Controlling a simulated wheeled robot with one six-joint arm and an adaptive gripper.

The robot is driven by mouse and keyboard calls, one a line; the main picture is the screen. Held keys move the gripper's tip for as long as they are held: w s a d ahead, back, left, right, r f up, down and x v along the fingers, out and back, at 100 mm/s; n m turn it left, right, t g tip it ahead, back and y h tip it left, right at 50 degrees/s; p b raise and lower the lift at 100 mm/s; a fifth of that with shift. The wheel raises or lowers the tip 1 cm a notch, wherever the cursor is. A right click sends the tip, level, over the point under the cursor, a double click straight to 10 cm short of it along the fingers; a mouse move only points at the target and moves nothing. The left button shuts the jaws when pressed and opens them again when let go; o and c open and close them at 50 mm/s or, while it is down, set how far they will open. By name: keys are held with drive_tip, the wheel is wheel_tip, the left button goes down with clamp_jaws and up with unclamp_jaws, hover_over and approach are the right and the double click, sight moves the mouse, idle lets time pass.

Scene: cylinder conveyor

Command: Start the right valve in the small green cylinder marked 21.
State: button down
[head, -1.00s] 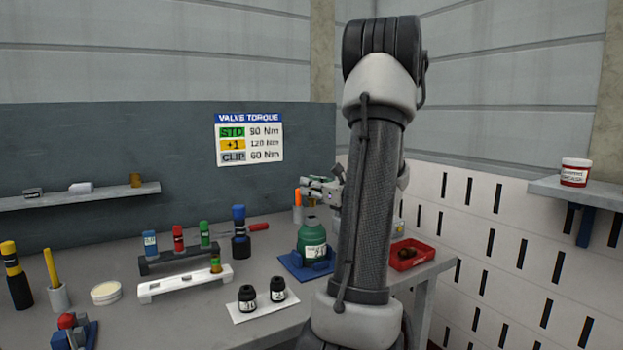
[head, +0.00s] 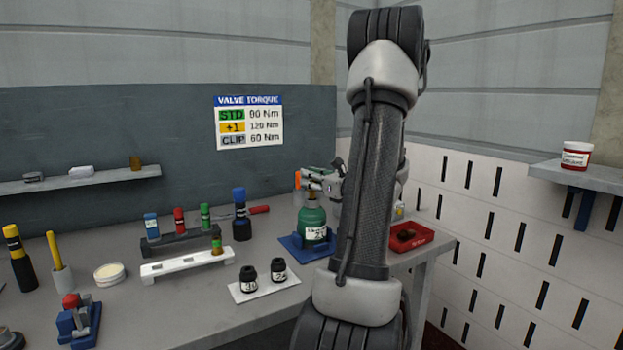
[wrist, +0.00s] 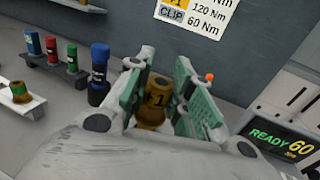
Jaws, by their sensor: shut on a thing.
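The small green cylinder (head: 313,224) stands upright in a blue base (head: 291,243) on the bench. Its white label is too small to read surely. My gripper (head: 316,183) is right above its neck, partly hidden by my arm. In the wrist view, my gripper (wrist: 155,92) has its green-padded fingers shut on a brass valve with a yellow band marked +1 (wrist: 157,97). The brass valve also shows at the cylinder's mouth in the head view (head: 312,197). Whether it touches the neck or is seated in it, I cannot tell.
A dark rack (head: 180,244) holds blue, red and green-topped pieces. A white rack (head: 187,265) holds one brass piece with a green band. Two black caps stand on a white plate (head: 264,290). A red tray (head: 418,240) lies right. A display (wrist: 281,143) reads READY 60.

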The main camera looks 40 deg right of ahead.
drive_tip(key=shift+f, duration=0.85)
drive_tip(key=c, duration=1.2)
unclamp_jaws()
drive_tip(key=shift+r, duration=0.1)
drive_tip(key=shift+r, duration=2.95)
